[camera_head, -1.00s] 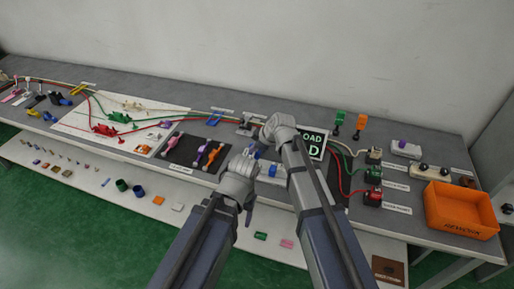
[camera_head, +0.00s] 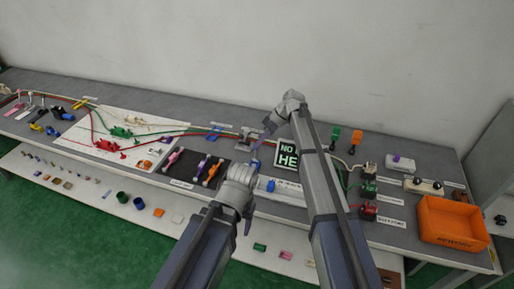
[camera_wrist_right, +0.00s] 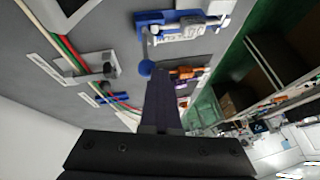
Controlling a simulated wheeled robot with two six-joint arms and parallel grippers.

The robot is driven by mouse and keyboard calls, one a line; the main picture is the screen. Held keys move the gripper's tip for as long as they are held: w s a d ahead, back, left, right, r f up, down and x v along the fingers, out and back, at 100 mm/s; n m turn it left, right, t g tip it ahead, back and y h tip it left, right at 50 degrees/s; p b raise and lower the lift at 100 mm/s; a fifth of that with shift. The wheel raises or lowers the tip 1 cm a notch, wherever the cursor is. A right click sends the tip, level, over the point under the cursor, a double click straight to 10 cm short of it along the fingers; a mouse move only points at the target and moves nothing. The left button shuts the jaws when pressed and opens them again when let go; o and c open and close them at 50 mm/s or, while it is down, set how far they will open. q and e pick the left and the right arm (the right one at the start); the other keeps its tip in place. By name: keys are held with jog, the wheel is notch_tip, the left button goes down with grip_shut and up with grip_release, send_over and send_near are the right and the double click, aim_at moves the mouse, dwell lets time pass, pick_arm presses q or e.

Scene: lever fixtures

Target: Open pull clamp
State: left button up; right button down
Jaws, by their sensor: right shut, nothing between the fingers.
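I cannot tell for sure which fixture is the pull clamp. A metal clamp on a grey plate (camera_wrist_right: 98,68) shows left of centre in the right wrist view; it stands behind my arms in the head view (camera_head: 246,136). A blue-based fixture with metal parts (camera_wrist_right: 182,30) lies beyond the fingertips. A blue ball knob (camera_wrist_right: 145,67) is just left of the fingertips. My right gripper (camera_wrist_right: 165,72) is shut and empty, pointing down beside the knob; contact is unclear. My left gripper (camera_head: 242,200) hangs over the front edge, its fingers indistinct.
A lit sign (camera_head: 287,158) stands close to my right forearm. A black mat with several coloured levers (camera_head: 195,168) lies left of my left gripper. An orange bin (camera_head: 453,222) is at the right end. Red and green cables run across the bench.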

jog(key=shift+w+d, duration=0.2)
jog(key=shift+w, duration=0.4)
jog(key=shift+r+p, duration=0.8)
jog(key=shift+r, duration=0.1)
